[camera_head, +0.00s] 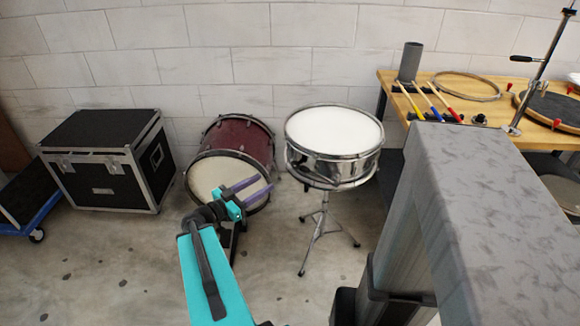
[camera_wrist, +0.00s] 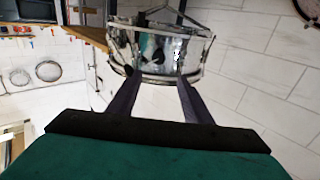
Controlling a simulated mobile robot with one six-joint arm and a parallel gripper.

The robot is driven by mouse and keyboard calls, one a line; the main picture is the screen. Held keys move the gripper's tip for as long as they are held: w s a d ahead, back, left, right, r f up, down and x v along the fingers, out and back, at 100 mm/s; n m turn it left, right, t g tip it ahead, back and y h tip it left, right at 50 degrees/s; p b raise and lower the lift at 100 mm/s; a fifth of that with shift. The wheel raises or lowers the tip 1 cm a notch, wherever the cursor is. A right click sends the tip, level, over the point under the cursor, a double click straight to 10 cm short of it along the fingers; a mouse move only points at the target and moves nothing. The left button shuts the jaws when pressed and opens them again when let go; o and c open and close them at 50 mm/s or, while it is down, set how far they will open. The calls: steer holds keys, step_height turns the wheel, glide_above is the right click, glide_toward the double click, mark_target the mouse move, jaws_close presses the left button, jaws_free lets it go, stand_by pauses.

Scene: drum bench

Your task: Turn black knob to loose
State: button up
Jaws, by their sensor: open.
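A chrome snare drum (camera_head: 332,165) with a white head stands on a tripod stand in the middle of the head view. The wrist view shows its shiny shell (camera_wrist: 165,50) upside down. A small dark round part on the shell, seemingly the black knob (camera_wrist: 132,70), shows near the left fingertip in the wrist view. I cannot tell its setting, and I cannot make it out on the drum in the head view. My gripper (camera_head: 262,184), with two purple fingers, is open and empty left of the snare drum. Its fingers (camera_wrist: 158,80) point toward the shell in the wrist view.
A red bass drum (camera_head: 243,137) lies behind my gripper. A black case (camera_head: 105,160) stands at the left. Open floor lies in front of the drums.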

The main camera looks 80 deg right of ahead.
steer(key=shift+s+d, duration=0.1)
steer(key=shift+d, duration=0.05)
steer(key=p, duration=0.2)
glide_toward(293, 165)
steer(key=x, duration=0.8)
steer(key=shift+s+r, duration=0.1)
steer(key=shift+a, duration=0.2)
steer(key=c, duration=1)
steer(key=shift+d, duration=0.3)
steer(key=shift+c, duration=0.2)
steer(key=shift+o, duration=0.2)
steer(key=shift+a+n, duration=0.25)
steer(key=shift+n, duration=0.05)
steer(key=shift+b, duration=0.3)
steer(key=shift+c, duration=0.2)
steer(key=shift+o, duration=0.2)
steer(key=shift+n+b, duration=0.3)
steer(key=shift+b, duration=0.25)
